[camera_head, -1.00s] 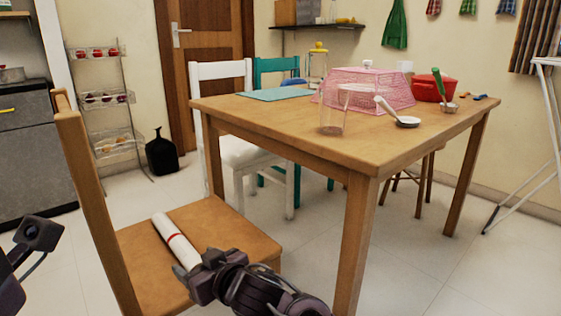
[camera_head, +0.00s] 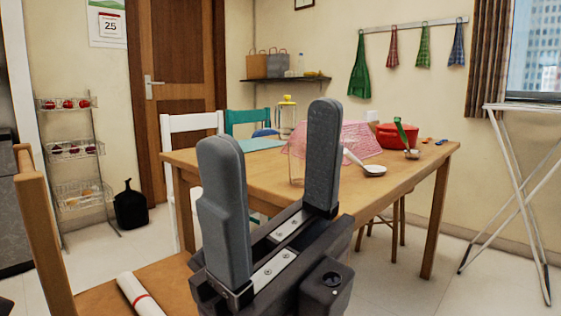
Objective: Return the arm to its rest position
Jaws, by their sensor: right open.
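My right gripper (camera_head: 272,190) is raised upright close to the camera, in front of the wooden table. Its two grey fingers stand wide apart with nothing between them. It hides part of the table's near side and most of the clear glass. My left gripper does not show. A rolled white paper with a red band (camera_head: 137,294) lies on the seat of the wooden chair (camera_head: 95,298) at the lower left, apart from the gripper.
The wooden table (camera_head: 400,176) holds a pink mesh cover (camera_head: 358,143), a red pot (camera_head: 391,136), a white ladle (camera_head: 372,170) and a yellow-lidded jar (camera_head: 287,115). A white drying rack (camera_head: 520,195) stands at the right. Floor shows clear between table and rack.

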